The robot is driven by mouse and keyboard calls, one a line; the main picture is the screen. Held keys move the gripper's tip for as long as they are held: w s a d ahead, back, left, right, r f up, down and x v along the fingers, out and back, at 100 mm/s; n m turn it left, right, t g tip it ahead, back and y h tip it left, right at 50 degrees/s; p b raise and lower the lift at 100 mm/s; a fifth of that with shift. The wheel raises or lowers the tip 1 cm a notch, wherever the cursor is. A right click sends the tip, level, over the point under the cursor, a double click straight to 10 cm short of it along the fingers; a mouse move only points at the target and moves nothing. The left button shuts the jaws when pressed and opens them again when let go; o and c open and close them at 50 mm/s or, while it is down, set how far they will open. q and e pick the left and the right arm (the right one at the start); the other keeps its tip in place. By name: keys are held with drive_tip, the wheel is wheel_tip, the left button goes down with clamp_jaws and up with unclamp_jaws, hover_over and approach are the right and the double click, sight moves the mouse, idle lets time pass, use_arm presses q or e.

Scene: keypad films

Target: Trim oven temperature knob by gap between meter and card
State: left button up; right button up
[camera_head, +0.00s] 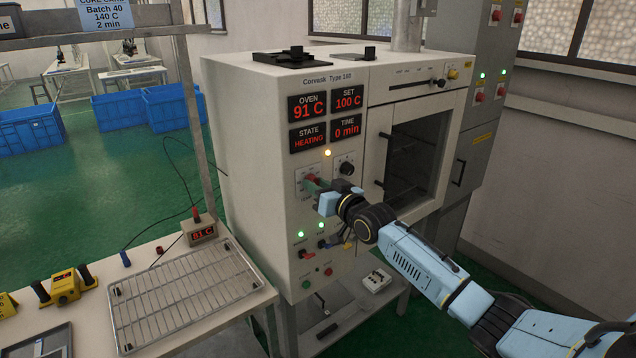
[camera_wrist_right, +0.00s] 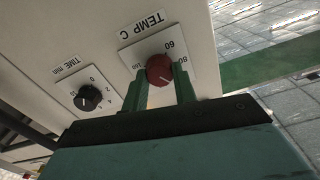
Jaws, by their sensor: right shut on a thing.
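The oven (camera_head: 240,130) has red displays reading OVEN 91 C, SET 100 C, STATE HEATING and TIME 0 min. The blue card (camera_head: 107,16) at top left reads Batch 40, 140 C, 2 min. The red temperature knob (camera_wrist_right: 159,69) sits on a plate labelled TEMP C. My right gripper (camera_wrist_right: 160,82) is shut on this knob, with a green finger on each side. In the head view my right gripper (camera_head: 314,186) partly covers the knob. My left gripper is not in view.
The black TIME knob (camera_wrist_right: 87,97) is beside the temperature knob. A wire rack (camera_head: 185,290) lies on the bench (camera_head: 100,305) at left, near a yellow device (camera_head: 66,288). The oven's glass door (camera_head: 415,155) is closed. Lit lamps and switches sit below the knobs.

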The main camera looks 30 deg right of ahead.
drive_tip(key=o, duration=1)
drive_tip(key=shift+c, duration=0.2)
drive_tip(key=shift+s, duration=0.1)
drive_tip(key=s+d, duration=0.1)
drive_tip(key=s, duration=1.2)
drive_tip(key=shift+b, duration=0.45)
drive_tip(key=shift+s, duration=0.1)
